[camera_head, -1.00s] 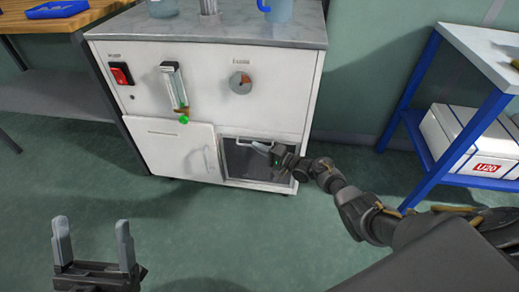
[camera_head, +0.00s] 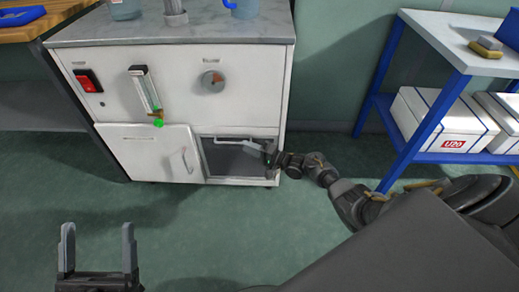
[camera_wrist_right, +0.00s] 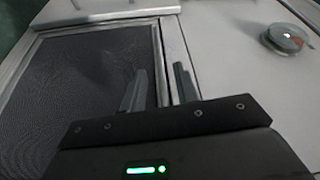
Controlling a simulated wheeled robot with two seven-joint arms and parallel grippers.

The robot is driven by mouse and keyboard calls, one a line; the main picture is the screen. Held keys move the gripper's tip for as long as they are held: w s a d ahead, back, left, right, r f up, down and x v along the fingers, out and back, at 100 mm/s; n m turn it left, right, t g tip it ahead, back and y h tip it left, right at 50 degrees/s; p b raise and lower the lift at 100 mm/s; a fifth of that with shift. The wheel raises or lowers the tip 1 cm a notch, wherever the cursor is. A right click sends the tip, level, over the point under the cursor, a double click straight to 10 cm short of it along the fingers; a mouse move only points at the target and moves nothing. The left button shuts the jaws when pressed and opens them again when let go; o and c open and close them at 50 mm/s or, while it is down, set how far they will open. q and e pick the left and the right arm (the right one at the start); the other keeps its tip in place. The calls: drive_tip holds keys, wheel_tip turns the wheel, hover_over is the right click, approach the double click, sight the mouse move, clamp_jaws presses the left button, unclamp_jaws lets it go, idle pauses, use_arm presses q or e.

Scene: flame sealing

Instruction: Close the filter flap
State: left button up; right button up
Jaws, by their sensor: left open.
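The white cabinet (camera_head: 180,100) has a dark mesh panel (camera_head: 232,162) with a pale frame at its lower right. A white panel (camera_head: 150,155) with an upright handle sits to its left. I cannot tell for sure which is the filter flap or how far it stands open. My right gripper (camera_head: 252,147) is at the upper right of the mesh panel. In the right wrist view its fingers (camera_wrist_right: 160,90) are apart near the frame's edge, with nothing seen gripped; contact is unclear. My left gripper (camera_head: 97,245) is open and empty, low in front of the cabinet.
The cabinet carries a red switch (camera_head: 87,81), a flow tube (camera_head: 147,95) and a round gauge (camera_head: 213,81). Vessels stand on its top. A blue-legged shelf (camera_head: 405,100) with white boxes (camera_head: 445,125) stands right. The floor in front is clear.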

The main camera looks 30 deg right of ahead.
use_arm(q)
drive_tip(key=d+f+g, duration=0.1)
drive_tip(key=f+g+p, duration=0.1)
drive_tip(key=shift+w+d+m+g+y, duration=0.2)
drive_tip(key=shift+d+m+g+y, duration=0.1)
drive_tip(key=shift+d, duration=0.05)
use_arm(e)
drive_tip(key=v, duration=0.5)
drive_tip(key=shift+s+d, duration=0.2)
drive_tip(key=shift+s, duration=0.05)
